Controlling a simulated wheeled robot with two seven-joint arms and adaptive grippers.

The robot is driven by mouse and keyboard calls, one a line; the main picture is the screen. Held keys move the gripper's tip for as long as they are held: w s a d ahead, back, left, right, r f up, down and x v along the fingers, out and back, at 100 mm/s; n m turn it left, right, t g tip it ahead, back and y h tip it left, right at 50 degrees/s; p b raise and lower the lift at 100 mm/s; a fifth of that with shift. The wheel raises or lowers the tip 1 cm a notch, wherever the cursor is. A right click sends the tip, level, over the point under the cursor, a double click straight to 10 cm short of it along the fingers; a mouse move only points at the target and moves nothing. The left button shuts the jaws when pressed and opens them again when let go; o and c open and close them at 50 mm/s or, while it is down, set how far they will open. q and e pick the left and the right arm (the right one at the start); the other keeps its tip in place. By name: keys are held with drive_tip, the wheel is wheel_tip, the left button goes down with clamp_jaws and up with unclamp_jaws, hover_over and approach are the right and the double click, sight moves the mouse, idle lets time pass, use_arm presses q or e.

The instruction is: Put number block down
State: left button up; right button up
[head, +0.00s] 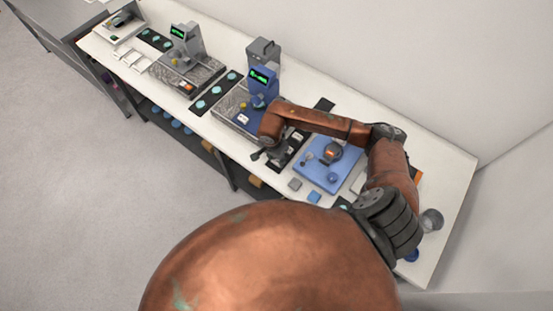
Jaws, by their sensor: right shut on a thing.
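My right arm reaches in from the right, over the table. Its dark gripper (260,155) is low near the table's front edge, just right of the blue instrument's base. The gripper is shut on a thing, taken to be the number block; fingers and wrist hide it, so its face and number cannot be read. A small white-topped piece (243,118) sits on the base of the blue instrument (262,82), left of the gripper. My left gripper is not in view.
A blue tray (322,182) with an orange-and-dark device lies right of the gripper. Two small flat blocks, grey (295,184) and blue (314,197), lie at the front edge. A grey instrument (187,45) and black strips with pale discs (215,92) stand farther left.

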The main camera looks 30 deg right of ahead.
drive_tip(key=o, duration=0.9)
drive_tip(key=shift+f, duration=0.1)
drive_tip(key=r, duration=0.4)
drive_tip(key=a+r+b, duration=0.1)
drive_tip(key=r, duration=0.3)
drive_tip(key=r+b, duration=0.1)
drive_tip(key=r, duration=0.3)
drive_tip(key=shift+s+a+r, duration=0.15)
drive_tip(key=shift+s+a, duration=0.05)
drive_tip(key=shift+s, duration=0.1)
